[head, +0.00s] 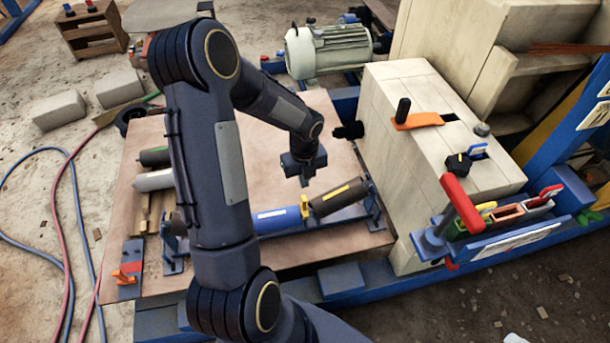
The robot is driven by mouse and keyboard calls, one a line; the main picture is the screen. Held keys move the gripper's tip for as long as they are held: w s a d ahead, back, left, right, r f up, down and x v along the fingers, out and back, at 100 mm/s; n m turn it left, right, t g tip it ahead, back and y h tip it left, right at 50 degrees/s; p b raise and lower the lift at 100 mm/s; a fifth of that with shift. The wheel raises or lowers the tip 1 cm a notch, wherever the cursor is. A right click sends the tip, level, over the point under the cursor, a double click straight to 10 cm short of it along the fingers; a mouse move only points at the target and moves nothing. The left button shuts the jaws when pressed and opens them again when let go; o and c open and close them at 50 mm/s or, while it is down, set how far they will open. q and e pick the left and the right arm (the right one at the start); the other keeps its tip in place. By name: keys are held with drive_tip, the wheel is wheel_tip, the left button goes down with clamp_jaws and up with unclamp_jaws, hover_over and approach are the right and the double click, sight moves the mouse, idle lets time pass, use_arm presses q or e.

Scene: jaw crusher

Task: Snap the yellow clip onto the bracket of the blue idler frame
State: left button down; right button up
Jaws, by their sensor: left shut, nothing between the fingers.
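The blue idler frame (345,215) lies on a brown board, with a blue roller (275,219) and a dark grey roller (338,197) along it. A yellow clip (305,207) stands upright between these two rollers, at the middle of the frame. I cannot tell whether it is fully seated on a bracket. My left gripper (305,182) points down just above the clip, shut and empty, with a small gap seeming to lie between them. My left arm hides the left part of the frame. My right gripper is out of view.
A pale block-like crusher body (420,140) stands right of the board. A blue tray (500,235) with red, yellow and orange-handled items is at its front. Spare rollers (153,180) lie left. A motor (328,52) stands behind. Hoses (75,200) cross the ground.

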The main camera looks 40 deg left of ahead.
sight(304, 198)
use_arm(q)
drive_tip(key=shift+f+b, duration=2.5)
drive_tip(key=shift+f, duration=0.4)
drive_tip(key=shift+f, duration=0.2)
